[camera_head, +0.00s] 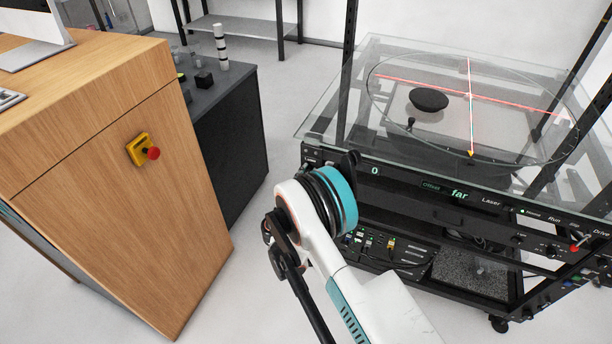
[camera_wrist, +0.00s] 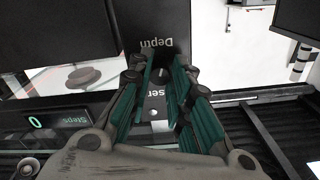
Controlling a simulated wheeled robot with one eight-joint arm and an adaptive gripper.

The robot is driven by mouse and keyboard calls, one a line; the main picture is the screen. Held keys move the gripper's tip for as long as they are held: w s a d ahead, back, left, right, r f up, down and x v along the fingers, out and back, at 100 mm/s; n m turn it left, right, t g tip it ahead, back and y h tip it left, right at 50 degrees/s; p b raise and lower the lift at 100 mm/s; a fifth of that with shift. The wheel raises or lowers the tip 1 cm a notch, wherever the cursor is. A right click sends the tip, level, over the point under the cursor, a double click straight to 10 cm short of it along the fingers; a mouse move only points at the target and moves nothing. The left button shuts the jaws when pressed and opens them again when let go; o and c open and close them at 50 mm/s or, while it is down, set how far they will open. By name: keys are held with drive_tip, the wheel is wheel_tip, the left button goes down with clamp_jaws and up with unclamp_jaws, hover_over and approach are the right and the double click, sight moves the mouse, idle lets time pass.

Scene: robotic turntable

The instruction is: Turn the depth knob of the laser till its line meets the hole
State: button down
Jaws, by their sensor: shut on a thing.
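In the wrist view my gripper (camera_wrist: 165,78) has its teal-padded fingers shut on the dark depth knob (camera_wrist: 163,72), just beside the upside-down label "Depth" (camera_wrist: 157,43). The fingers cover most of the knob. In the head view my wrist hides the gripper and knob at the panel's left end. A red line (camera_head: 415,82) and a pale line (camera_head: 469,80) cross on the glass-topped turntable (camera_head: 520,152). A dark oval thing (camera_head: 428,99) lies left of the crossing. I cannot make out the hole. The offset display (camera_head: 459,195) reads "far".
The control panel (camera_head: 420,184) runs along the turntable's front, with a "0" display (camera_head: 375,170) and a red-tipped switch (camera_head: 577,246) at right. A wooden cabinet (camera_head: 110,210) with a red emergency button (camera_head: 153,153) stands left. Floor shows between cabinet and turntable.

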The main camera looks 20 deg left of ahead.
drive_tip(key=shift+f, duration=0.1)
drive_tip(key=c, duration=1.5)
unclamp_jaws()
drive_tip(key=shift+o, duration=0.2)
